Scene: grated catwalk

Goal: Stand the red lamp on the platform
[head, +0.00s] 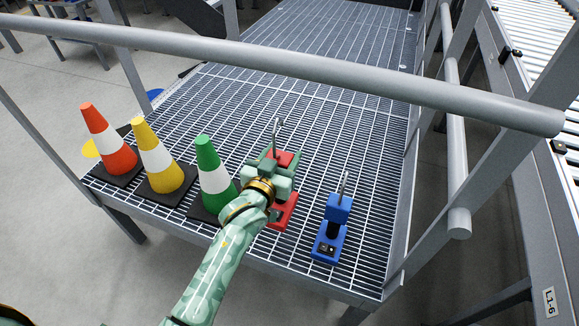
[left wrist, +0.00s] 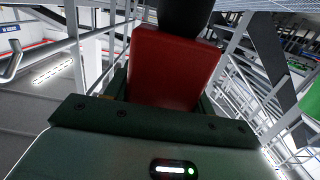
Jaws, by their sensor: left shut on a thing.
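The red lamp (head: 284,212) is upright over the near part of the grated platform (head: 330,122), its metal hook pointing up. I cannot tell whether its base touches the grating. My left gripper (head: 270,171) is shut on the lamp from the near side and hides its middle. In the left wrist view the lamp's red body (left wrist: 172,68) fills the space beyond my gripper (left wrist: 160,100), with a dark part above it. My right gripper is not in view.
A blue lamp (head: 328,246) stands to the right on the grating. A green cone (head: 213,170), a yellow cone (head: 157,158) and an orange cone (head: 108,142) stand to the left. A grey rail (head: 330,72) crosses above the platform. The grating behind the lamps is clear.

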